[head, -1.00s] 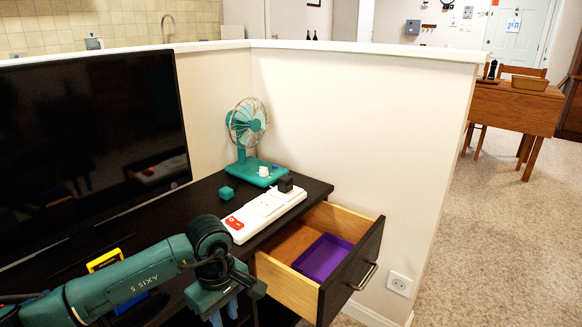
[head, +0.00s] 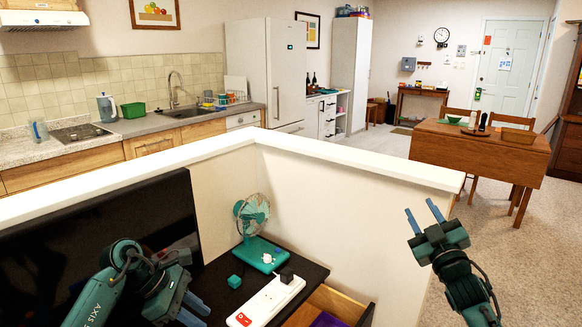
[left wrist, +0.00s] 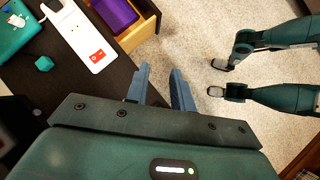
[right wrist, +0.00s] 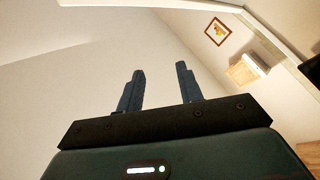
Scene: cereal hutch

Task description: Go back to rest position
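My right gripper (head: 426,216) is raised in free air to the right of the half wall, fingers apart and pointing up, with nothing between them. Its open fingers also show in the right wrist view (right wrist: 160,88), facing a pale wall. My left gripper (head: 196,310) is low in front of the dark cabinet, in front of the black television. In the left wrist view its two fingers (left wrist: 159,85) are apart and empty, past the cabinet edge and above the carpet.
On the dark cabinet stand a teal fan (head: 252,216), a teal cube (head: 234,281) and a white power strip (head: 270,300). An open drawer (head: 340,303) holds a purple tray (left wrist: 116,14). The half wall (head: 330,195) stands behind.

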